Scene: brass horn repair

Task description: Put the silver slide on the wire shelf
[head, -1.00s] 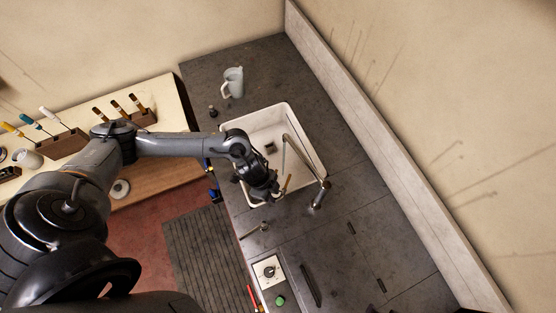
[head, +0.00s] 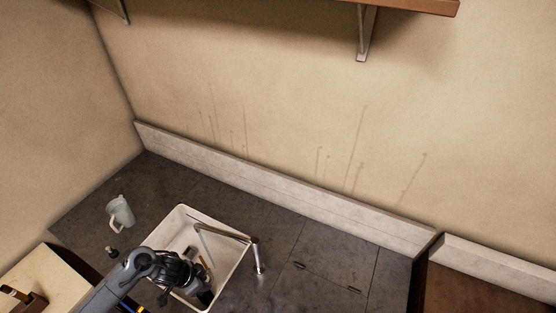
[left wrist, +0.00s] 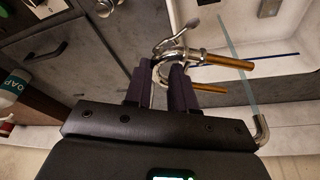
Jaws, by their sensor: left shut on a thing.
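The silver slide (left wrist: 162,66) shows in the left wrist view as a curved silver bow with a hooked silver lever on top and two brass-coloured tubes pointing right. My left gripper (left wrist: 158,88) is shut on its silver bow, with the dark fingers hiding part of it. In the head view my left gripper (head: 201,292) is over the front part of the sink, and the slide is too small to make out clearly. The wire shelf does not show in either view. My right gripper is not in view.
A white sink (head: 183,212) with a metal faucet (head: 258,256) is set in the dark counter (head: 320,262). A pale pitcher (head: 121,211) stands left of it. A wooden shelf (head: 420,5) hangs high on the wall. The counter right of the faucet looks mostly clear.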

